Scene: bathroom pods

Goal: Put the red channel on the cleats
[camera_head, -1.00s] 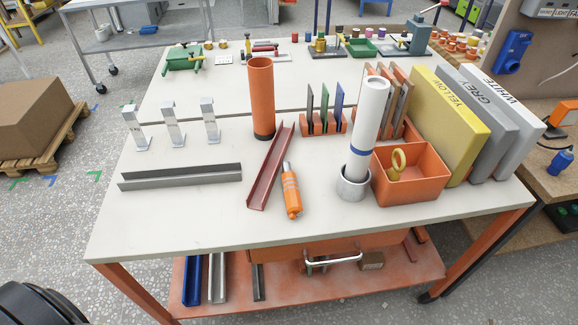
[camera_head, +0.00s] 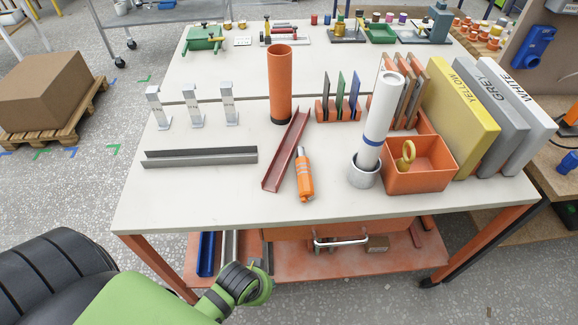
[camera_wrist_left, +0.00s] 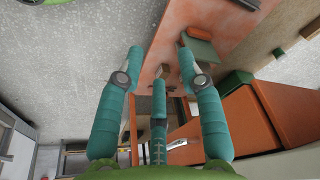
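The red channel (camera_head: 286,150) lies slanted on the near half of the white table, between the orange tube and the orange canister. Three pale metal cleats (camera_head: 192,105) stand upright in a row at the table's left, with nothing on them. My left arm comes in at the bottom of the head view, below the table's front edge and well away from the channel. In the left wrist view my left gripper (camera_wrist_left: 160,72) has its teal fingers spread, with nothing between them. My right gripper is not in view.
A grey channel (camera_head: 200,157) lies in front of the cleats. A lower shelf (camera_head: 330,263) holds more channels. The table's front left is clear.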

